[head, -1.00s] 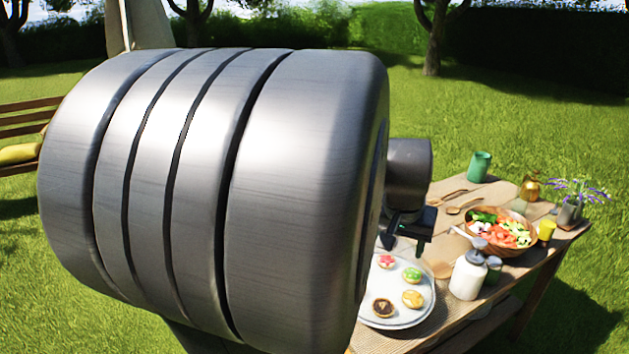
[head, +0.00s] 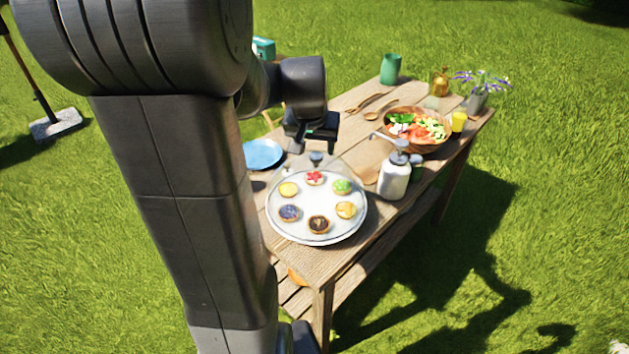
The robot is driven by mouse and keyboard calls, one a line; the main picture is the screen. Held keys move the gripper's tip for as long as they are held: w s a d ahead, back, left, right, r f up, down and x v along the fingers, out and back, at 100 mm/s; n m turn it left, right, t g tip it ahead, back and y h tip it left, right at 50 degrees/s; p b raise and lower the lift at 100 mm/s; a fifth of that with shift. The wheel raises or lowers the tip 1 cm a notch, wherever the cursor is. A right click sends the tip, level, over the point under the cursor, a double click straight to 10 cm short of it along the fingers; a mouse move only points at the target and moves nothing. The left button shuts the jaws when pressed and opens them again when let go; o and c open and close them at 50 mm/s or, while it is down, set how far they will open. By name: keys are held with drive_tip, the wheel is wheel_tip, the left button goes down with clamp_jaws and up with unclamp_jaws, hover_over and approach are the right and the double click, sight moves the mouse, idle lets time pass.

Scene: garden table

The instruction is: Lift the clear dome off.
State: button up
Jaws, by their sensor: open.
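A clear dome with a small dark knob (head: 316,158) stands over a round pale tray (head: 283,233) on the wooden table. Its wall is faint, and several small tarts show through it, one with a red top (head: 314,178) and one green (head: 341,187). My gripper (head: 316,144) is open, fingers pointing down, just above the knob in the picture. I cannot tell whether the knob is between the fingers or how large the gap is. My gripper appears empty.
A white pump bottle (head: 393,178) stands right of the tray. A blue plate (head: 262,154) lies behind left. Farther back are a salad bowl (head: 417,146), a green cup (head: 391,69), a yellow cup (head: 458,121), wooden utensils (head: 381,113) and a flower pot (head: 477,102).

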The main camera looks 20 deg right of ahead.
sight(316, 156)
drive_tip(key=shift+p+x, duration=0.45)
drive_tip(key=shift+x, duration=2.1)
drive_tip(key=shift+r, duration=0.1)
clamp_jaws()
